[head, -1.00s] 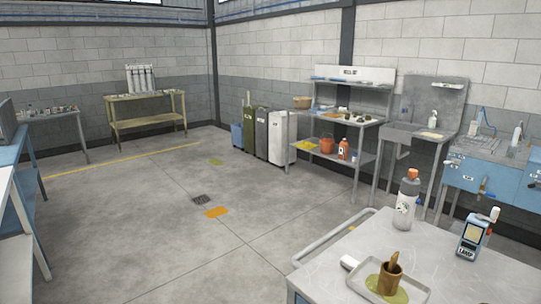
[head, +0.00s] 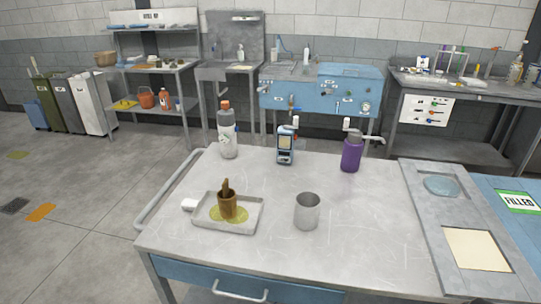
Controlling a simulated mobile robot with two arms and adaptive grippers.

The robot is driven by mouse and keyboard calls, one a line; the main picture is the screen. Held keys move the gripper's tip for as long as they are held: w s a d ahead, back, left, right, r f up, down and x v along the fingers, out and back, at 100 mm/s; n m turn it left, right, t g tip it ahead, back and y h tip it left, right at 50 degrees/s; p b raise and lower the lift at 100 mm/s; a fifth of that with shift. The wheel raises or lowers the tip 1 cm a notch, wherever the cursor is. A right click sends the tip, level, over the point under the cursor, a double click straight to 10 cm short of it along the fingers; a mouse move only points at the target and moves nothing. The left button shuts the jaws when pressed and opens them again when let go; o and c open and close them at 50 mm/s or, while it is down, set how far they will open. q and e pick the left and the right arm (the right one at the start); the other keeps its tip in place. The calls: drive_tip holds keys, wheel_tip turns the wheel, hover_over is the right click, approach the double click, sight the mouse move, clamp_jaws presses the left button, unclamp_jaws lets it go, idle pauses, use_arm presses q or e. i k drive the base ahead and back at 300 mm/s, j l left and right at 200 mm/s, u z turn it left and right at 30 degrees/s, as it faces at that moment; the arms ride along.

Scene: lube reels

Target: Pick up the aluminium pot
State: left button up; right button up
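The aluminium pot (head: 307,212) is a plain silver open-topped cup. It stands upright on the grey metal cart top (head: 350,255), near the middle of the head view. Just left of it is a shallow grey tray (head: 253,203) holding a brown cup (head: 228,206) with a stick-like piece in it, standing in a yellow-green puddle. Neither of my grippers shows in the head view.
Behind the pot stand a grey bottle with an orange cap (head: 227,135), a blue handheld device (head: 285,148) and a purple pump bottle (head: 351,154). A grey panel (head: 437,223) with a cream square lies at the right, beside a blue surface with a FILLED label (head: 518,202). The cart's front middle is clear.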

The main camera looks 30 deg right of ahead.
sight(308, 204)
drive_tip(key=z, duration=1.35)
